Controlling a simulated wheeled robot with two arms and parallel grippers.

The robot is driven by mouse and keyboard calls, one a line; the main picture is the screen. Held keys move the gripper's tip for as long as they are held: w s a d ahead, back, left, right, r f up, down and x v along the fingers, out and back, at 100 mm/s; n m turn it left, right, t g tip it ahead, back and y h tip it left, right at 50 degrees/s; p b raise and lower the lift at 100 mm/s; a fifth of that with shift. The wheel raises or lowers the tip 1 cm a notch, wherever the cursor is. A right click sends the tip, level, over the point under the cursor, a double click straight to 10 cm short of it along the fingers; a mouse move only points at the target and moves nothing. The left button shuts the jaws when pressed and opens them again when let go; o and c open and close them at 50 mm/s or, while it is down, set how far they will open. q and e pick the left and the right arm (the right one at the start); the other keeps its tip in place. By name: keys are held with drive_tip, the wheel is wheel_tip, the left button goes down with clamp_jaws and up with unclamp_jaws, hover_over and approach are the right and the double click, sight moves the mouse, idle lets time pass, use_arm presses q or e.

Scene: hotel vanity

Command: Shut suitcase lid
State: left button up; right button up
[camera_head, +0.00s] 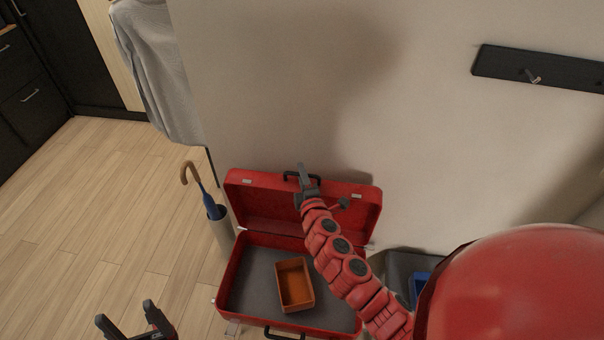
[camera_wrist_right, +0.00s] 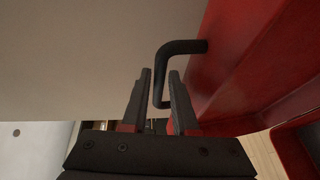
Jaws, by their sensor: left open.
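The red suitcase (camera_head: 228,287) stands on the floor against the wall with its lid (camera_head: 262,202) raised. A dark handle (camera_head: 290,176) sits on the lid's upper edge. My right gripper (camera_head: 304,178) is at this edge beside the handle. In the right wrist view the handle (camera_wrist_right: 182,47) reaches down between the two fingers of my right gripper (camera_wrist_right: 161,78); whether they clamp it is unclear. My left gripper (camera_head: 126,314) is open and empty at the bottom left, apart from the suitcase.
An orange-brown box (camera_head: 294,285) lies inside the suitcase base. An umbrella (camera_head: 208,200) in a stand (camera_head: 222,234) is close to the suitcase's left side. A dark bin (camera_head: 398,264) stands at its right. A wall rack (camera_head: 550,69) hangs at right. Floor at left is clear.

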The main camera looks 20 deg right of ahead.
clamp_jaws()
idle(1.4)
